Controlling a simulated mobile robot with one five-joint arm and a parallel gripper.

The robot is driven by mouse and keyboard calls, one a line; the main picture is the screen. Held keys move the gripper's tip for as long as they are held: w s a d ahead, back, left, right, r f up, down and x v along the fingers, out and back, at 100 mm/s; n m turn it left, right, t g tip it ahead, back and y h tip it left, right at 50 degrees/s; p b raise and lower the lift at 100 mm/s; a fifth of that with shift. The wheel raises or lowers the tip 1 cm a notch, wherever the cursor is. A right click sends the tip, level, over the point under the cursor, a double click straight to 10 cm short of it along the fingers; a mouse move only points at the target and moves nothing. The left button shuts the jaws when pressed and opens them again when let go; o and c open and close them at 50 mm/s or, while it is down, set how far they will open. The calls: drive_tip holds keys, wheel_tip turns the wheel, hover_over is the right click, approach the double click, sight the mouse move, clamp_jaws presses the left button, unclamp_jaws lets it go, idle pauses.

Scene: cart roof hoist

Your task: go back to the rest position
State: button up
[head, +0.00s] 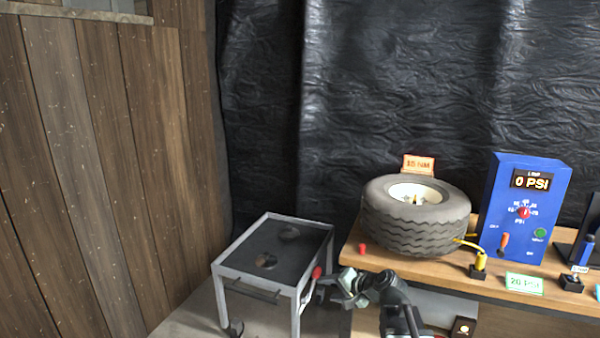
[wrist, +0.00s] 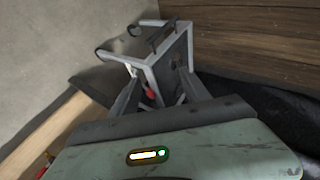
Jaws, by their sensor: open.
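My gripper (head: 318,288) is in front of the workbench, close to the right side of a grey metal cart. In the wrist view my gripper (wrist: 160,92) has its two dark fingers spread apart, with nothing held between them. The cart (head: 228,271) has a dark top and a pale frame. A red handle (head: 316,272) sits at its right front corner. In the wrist view the red handle (wrist: 150,93) appears between the fingers, and the cart frame (wrist: 152,66) lies beyond them. I cannot tell whether a finger touches the cart.
The wooden bench (head: 380,262) holds a tyre (head: 415,230), a blue inflator box (head: 510,225) reading 0 PSI, a yellow-handled tool (head: 480,262) and a green 20 PSI card (head: 524,284). A plank wall (head: 100,170) stands left. Some floor shows left of the cart.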

drive_tip(key=s+a+f+n+g+h, duration=0.1)
drive_tip(key=s+f+n+g+h, duration=0.25)
drive_tip(key=s+f, duration=0.5)
drive_tip(key=s+d+f+n+g+h, duration=0.2)
drive_tip(key=s+d+n+g+h, duration=0.15)
drive_tip(key=s+d, duration=0.55)
wheel_tip(320, 180, up, 19)
drive_tip(key=s+g+p, duration=0.1)
drive_tip(key=p, duration=1.7)
drive_tip(key=shift+s+a+m+p, duration=0.25)
drive_tip(key=shift+a+m+p, duration=0.05)
drive_tip(key=shift+a+p, duration=0.1)
